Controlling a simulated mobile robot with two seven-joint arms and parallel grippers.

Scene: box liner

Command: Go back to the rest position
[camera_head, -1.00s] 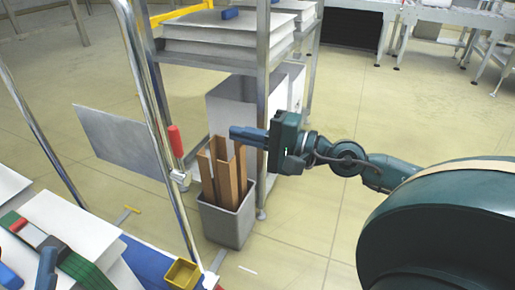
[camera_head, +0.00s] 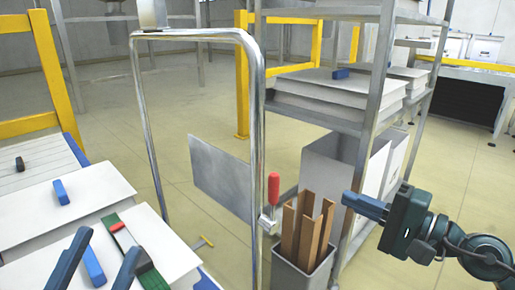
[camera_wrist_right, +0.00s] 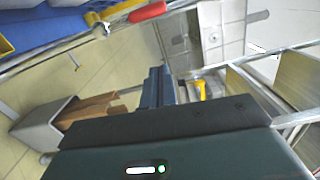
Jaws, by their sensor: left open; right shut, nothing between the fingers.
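My right gripper (camera_head: 348,199) shows at the right of the head view, its blue fingers shut and empty. It is held near a grey bin (camera_head: 300,272) of brown cardboard strips (camera_head: 308,228), apart from them. Its closed fingers also show in the right wrist view (camera_wrist_right: 158,80), with the bin (camera_wrist_right: 45,122) to their left. My left gripper (camera_head: 110,243) shows only as two dark blue fingers at the lower left of the head view, spread apart above white boxes. Nothing is clearly held between them. Most of the left arm is out of view.
A metal frame (camera_head: 255,120) with a red-handled clamp (camera_head: 273,190) and a grey panel (camera_head: 222,172) stands between the grippers. A metal shelf rack (camera_head: 378,90) with flat white boxes (camera_head: 335,92) is close behind the right gripper. White boxes (camera_head: 60,205) lie at left. Floor shows beyond the frame.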

